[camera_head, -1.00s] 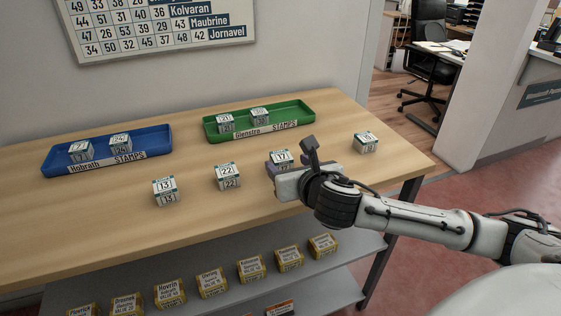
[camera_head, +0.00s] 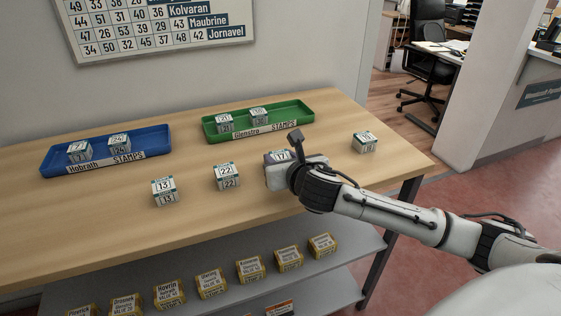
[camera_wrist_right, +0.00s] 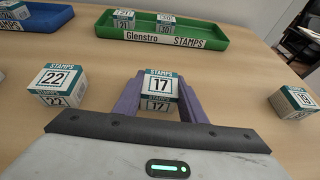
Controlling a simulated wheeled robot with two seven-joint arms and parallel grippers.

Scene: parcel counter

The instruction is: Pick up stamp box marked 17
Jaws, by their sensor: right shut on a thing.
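The stamp box marked 17 (camera_head: 281,156) is a small white and teal box on the wooden table, partly hidden behind my right gripper in the head view. In the right wrist view the box (camera_wrist_right: 160,88) sits between the two purple fingers of my right gripper (camera_wrist_right: 158,98), which is shut on it. The fingers touch its left and right sides. I cannot tell whether it is clear of the table top. My left gripper is not in view.
Stamp boxes marked 22 (camera_head: 227,177), 13 (camera_head: 164,191) and 19 (camera_head: 365,142) stand on the table (camera_head: 110,222). A blue tray (camera_head: 160,133) and a green tray (camera_head: 303,107) behind each hold two boxes. Several yellow boxes stand on the lower shelf (camera_head: 330,283).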

